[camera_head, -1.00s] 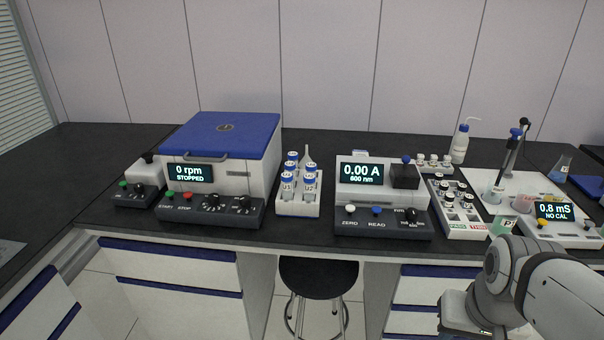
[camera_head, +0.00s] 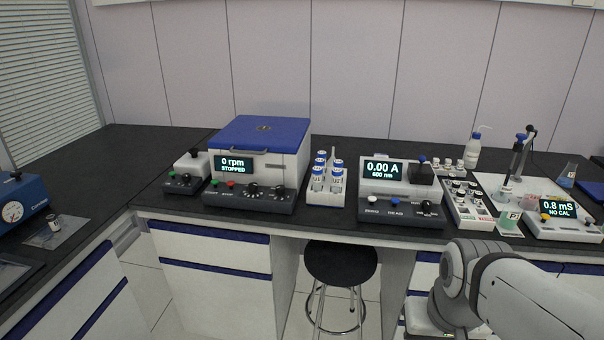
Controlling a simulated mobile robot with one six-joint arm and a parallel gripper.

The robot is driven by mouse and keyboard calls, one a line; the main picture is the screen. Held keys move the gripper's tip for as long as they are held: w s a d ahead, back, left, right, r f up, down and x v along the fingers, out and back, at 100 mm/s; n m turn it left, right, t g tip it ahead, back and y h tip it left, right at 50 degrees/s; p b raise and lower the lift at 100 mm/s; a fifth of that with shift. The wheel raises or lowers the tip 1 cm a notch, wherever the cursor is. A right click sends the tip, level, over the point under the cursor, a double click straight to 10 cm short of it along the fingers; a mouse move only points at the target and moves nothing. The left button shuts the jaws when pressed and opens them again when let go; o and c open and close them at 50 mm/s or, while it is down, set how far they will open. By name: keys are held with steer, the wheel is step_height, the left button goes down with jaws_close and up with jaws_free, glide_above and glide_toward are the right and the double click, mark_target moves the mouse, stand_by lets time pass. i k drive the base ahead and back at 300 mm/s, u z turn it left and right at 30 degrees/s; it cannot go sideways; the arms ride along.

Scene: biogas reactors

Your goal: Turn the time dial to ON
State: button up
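The centrifuge (camera_head: 258,155) has a blue lid, shut, and a screen reading 0 rpm STOPPED. Its dark front panel carries a green and a red button and two black dials, a left dial (camera_head: 253,190) and a right dial (camera_head: 280,192). Their labels are too small to read, so I cannot tell which is the time dial or where it points. My white arm comes in at the lower right, in front of the bench and well to the right of the centrifuge. My gripper's fingers are not in view.
A small device with a black knob (camera_head: 193,155) stands left of the centrifuge. A vial rack (camera_head: 325,198) and the photometer (camera_head: 385,175) stand to its right. A black stool (camera_head: 341,262) stands below the bench. A blue device with a gauge (camera_head: 20,200) is at far left.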

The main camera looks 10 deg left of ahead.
mark_target(279, 190)
steer(key=u, duration=0.05)
steer(key=i, duration=1)
steer(key=u, duration=0.05)
